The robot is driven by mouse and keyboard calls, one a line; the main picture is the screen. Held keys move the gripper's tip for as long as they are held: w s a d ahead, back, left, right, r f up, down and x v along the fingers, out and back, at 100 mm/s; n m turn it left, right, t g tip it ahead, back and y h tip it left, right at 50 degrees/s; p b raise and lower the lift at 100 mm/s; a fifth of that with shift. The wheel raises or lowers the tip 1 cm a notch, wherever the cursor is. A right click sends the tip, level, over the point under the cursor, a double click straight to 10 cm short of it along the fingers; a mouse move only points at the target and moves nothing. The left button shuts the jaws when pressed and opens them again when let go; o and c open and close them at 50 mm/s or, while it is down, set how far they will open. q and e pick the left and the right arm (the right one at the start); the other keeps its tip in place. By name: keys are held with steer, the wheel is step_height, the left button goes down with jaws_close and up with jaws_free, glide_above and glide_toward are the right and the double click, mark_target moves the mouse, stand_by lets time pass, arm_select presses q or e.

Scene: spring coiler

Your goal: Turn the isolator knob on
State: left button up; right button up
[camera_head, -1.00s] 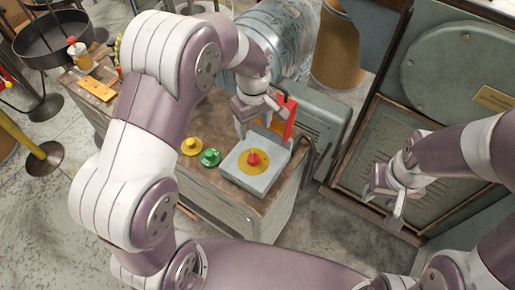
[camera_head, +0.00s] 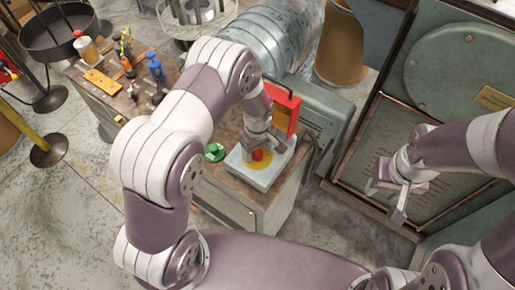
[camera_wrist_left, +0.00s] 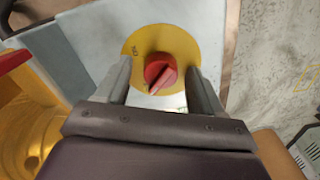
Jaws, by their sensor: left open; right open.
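The isolator knob (camera_head: 257,155) is red and sits on a yellow disc (camera_head: 262,167) on top of a grey box (camera_head: 252,177) on the workbench. My left gripper (camera_head: 257,148) is over the knob, pointing down. In the left wrist view, the knob (camera_wrist_left: 160,72) lies between the two open fingers (camera_wrist_left: 160,85), with space visible on both sides. A dark mark shows beside the knob on the yellow disc (camera_wrist_left: 140,45). My right gripper (camera_head: 397,200) is open and empty, off to the right, away from the bench.
A green button (camera_head: 214,152) stands left of the grey box. A red panel (camera_head: 284,108) stands behind it, beside a grey-green machine housing (camera_head: 325,110). Tools and an orange plate (camera_head: 102,82) lie at the bench's far left.

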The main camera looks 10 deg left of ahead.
arm_select(q)
steer(key=c, duration=1.1)
steer(key=shift+o, duration=0.2)
steer(key=shift+m, duration=0.3)
steer(key=m, duration=0.3)
steer(key=shift+m, duration=0.4)
steer(key=m, duration=0.4)
steer(key=shift+r+m, duration=0.1)
steer(key=shift+m, duration=0.2)
steer(key=m, duration=0.4)
steer(key=shift+m+b, duration=0.3)
steer(key=shift+m, duration=2.2)
